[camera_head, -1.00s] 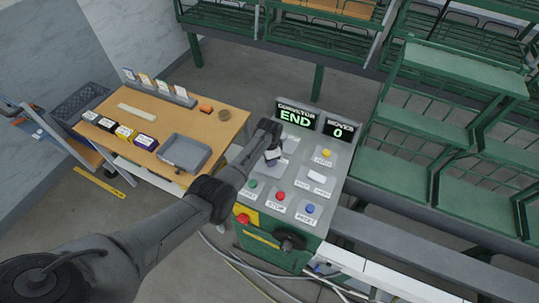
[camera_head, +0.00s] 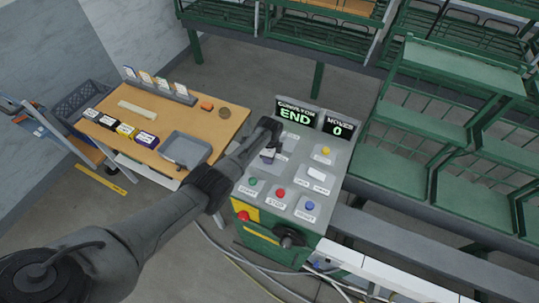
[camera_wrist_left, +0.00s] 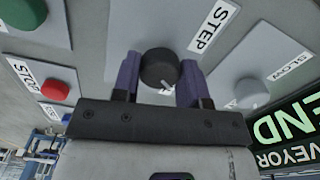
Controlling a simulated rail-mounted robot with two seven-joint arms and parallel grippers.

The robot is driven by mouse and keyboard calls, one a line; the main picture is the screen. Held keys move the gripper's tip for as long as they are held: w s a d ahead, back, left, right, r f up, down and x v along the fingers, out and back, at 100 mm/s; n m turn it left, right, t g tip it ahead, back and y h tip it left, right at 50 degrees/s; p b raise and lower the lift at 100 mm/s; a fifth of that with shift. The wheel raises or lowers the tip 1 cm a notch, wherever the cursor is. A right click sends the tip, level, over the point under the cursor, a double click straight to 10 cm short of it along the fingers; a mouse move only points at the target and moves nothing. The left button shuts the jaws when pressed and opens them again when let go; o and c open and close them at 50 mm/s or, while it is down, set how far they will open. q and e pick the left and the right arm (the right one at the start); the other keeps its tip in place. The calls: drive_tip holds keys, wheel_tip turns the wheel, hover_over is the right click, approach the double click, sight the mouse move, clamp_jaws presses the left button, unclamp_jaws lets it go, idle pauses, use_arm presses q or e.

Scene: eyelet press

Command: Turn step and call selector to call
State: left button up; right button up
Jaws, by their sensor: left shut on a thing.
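The step and call selector is a round black knob (camera_wrist_left: 160,67) with a small white mark, seen in the left wrist view on a light grey plate. The mark shows at the knob's lower edge, toward the gripper. A STEP label (camera_wrist_left: 214,27) lies to its right; I see no CALL label. My left gripper (camera_wrist_left: 160,80) has its two purple fingers on either side of the knob, shut on it. In the head view the left gripper (camera_head: 268,154) is over the upper left of the grey control panel (camera_head: 262,196), and the arm hides the knob.
The displays read END (camera_head: 295,116) and 0 (camera_head: 337,129). A wooden table (camera_head: 215,123) stands left.

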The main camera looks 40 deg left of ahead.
idle(0.5)
use_arm(q)
drive_tip(key=o, duration=0.9)
drive_tip(key=shift+r, duration=0.5)
drive_tip(key=shift+r+p, duration=0.95)
drive_tip(key=shift+r, duration=5.45)
